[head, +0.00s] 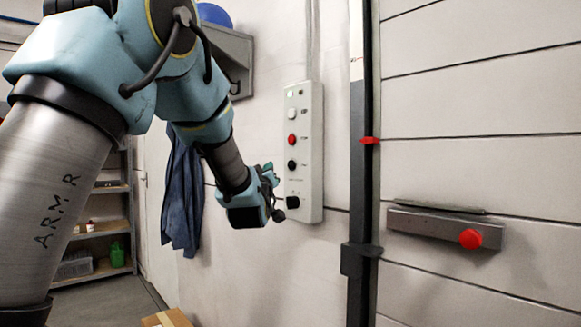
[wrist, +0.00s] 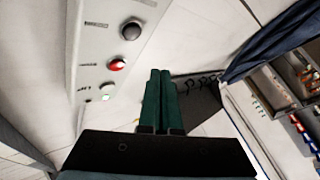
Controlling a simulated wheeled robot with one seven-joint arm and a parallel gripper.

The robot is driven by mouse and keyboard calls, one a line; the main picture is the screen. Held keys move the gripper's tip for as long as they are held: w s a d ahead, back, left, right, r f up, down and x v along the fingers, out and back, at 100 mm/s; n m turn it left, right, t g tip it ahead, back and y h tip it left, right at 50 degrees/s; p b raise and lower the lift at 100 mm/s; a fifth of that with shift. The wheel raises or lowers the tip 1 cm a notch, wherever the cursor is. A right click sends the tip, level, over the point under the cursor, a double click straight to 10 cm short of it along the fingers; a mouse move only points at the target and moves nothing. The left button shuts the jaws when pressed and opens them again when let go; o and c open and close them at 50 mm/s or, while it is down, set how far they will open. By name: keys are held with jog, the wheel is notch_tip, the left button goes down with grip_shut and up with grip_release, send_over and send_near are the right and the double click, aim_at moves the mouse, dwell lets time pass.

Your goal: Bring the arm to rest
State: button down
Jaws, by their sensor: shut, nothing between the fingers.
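My gripper (head: 273,176) is in front of the wall, close to the lower left side of a pale control panel (head: 305,185). In the wrist view its two green fingers (wrist: 160,78) are together with nothing between them. The panel carries a white button, a red button, a black button and a dark knob at the bottom, which is partly beside the gripper. In the wrist view the panel (wrist: 90,55) is at the upper left, apart from the fingertips as seen there. I cannot tell whether the gripper touches the knob.
A blue cloth (head: 182,195) hangs on the wall left of the gripper. A wall shelf (head: 232,58) holds a blue helmet-like object (head: 214,14). A dark vertical post (head: 361,200) and a panelled door with a red-knobbed bar (head: 430,226) are at right. A cardboard box (head: 166,318) is below.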

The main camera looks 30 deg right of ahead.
dwell(0.3)
jog(key=w+a+f+g+y+p, duration=0.1)
jog(key=a+f+g+y+p, duration=0.2)
jog(key=a+f, duration=0.75)
jog(key=w+a+f+g+y, duration=0.1)
jog(key=a+f+g+y, duration=0.5)
jog(key=a, duration=0.7)
jog(key=s+a+f+g+y+p, duration=0.1)
jog(key=s+a+f+g, duration=0.2)
jog(key=s+a, duration=0.6)
jog(key=s+a+f+g+y+p, duration=0.1)
jog(key=s+a+f+g+y, duration=0.1)
jog(key=s+a+f, duration=0.5)
jog(key=s+a+g, duration=0.1)
jog(key=s+a, duration=0.2)
jog(key=s, duration=0.1)
jog(key=shift+s+a+g, duration=0.15)
jog(key=shift+a+g, duration=0.05)
jog(key=shift+g, duration=0.2)
